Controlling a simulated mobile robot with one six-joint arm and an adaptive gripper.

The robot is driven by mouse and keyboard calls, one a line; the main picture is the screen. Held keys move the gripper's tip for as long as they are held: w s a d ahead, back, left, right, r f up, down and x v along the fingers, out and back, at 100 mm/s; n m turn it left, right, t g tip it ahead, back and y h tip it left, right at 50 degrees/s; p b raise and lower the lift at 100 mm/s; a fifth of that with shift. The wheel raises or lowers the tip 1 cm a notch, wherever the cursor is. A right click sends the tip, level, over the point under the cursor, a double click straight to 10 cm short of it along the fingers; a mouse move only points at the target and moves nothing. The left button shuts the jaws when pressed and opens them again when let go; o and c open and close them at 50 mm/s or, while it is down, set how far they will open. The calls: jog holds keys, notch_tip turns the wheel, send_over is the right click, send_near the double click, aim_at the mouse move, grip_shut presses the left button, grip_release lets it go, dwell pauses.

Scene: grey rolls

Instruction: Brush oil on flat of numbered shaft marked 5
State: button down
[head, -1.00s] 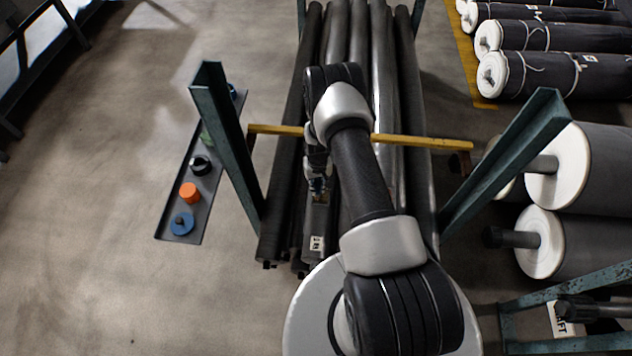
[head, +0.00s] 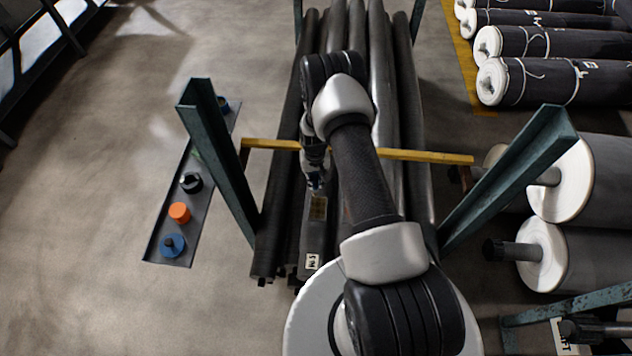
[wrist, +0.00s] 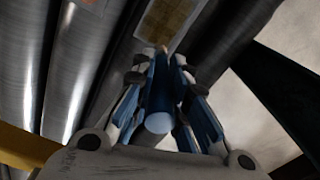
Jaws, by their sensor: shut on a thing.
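The shaft marked 5 (head: 314,236) lies among several dark shafts on the rack, its white label (head: 312,261) near the close end. A tan rectangular flat (head: 318,208) shows on its top; the flat also shows at the top of the wrist view (wrist: 172,18). My gripper (head: 316,184) is over this shaft, just beyond the flat. In the wrist view its blue-padded fingers are shut on a blue-grey round handle (wrist: 158,122), seemingly the brush. A small pale tip shows past the fingers, close to the flat's edge; I cannot tell whether they touch.
A yellow bar (head: 420,156) crosses the rack, and green posts (head: 212,150) (head: 510,178) rise on both sides. A dark tray (head: 160,226) at left holds blue, orange (head: 180,212) and black containers. Floor at left is open.

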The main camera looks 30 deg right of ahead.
jog(key=shift+w+r+p, duration=0.1)
jog(key=shift+r+p, duration=0.8)
jog(key=shift+r, duration=1.4)
